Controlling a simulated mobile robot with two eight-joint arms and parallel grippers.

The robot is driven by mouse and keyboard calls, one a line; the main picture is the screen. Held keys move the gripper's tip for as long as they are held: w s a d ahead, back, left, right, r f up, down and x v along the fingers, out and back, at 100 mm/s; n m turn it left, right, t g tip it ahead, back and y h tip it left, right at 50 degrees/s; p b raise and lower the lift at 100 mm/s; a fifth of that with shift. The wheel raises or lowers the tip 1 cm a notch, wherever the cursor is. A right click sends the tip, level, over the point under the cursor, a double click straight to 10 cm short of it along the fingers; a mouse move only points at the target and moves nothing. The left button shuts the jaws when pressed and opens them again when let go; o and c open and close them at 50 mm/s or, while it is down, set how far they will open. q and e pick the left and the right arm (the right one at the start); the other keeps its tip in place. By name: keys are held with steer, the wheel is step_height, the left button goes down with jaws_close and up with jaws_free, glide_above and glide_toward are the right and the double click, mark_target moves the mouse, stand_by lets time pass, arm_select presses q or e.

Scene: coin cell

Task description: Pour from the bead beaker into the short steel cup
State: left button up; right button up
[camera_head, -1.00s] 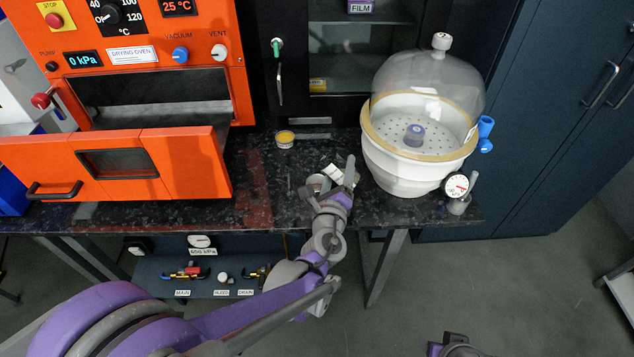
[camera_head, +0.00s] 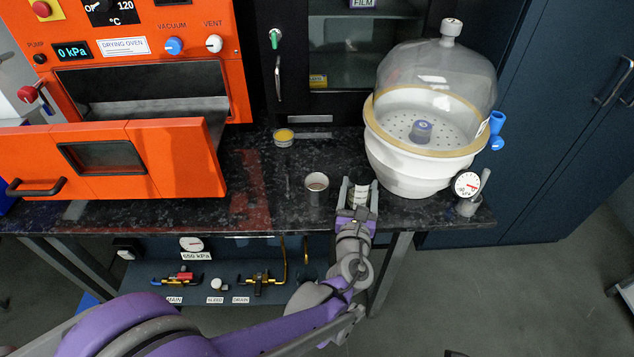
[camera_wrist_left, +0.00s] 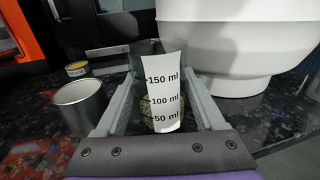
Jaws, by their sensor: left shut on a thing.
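The bead beaker (camera_head: 361,193) is in my left gripper (camera_head: 359,192), whose two fingers press on its sides. In the left wrist view the beaker (camera_wrist_left: 163,93) is clear, looks upright and carries a white scale marked 50, 100 and 150 ml. How much it holds I cannot tell. The short steel cup (camera_head: 316,189) stands upright on the dark bench, just left of my gripper and apart from the beaker. It also shows in the left wrist view (camera_wrist_left: 82,107), left of the finger; its contents are not clear. My right gripper is not in view.
A white desiccator (camera_head: 410,165) with a clear dome stands close on the right, with a gauge (camera_head: 466,185) beside it. An orange drying oven (camera_head: 110,160) fills the left. A small yellow-topped tin (camera_head: 284,137) sits behind the cup. The bench (camera_head: 260,195) is clear left of the cup.

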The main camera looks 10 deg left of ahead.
mark_target(362, 176)
arm_select(q)
steer(key=shift+r+p, duration=2.15)
steer(key=shift+r, duration=0.9)
steer(key=shift+s+f, duration=0.1)
steer(key=shift+f, duration=0.05)
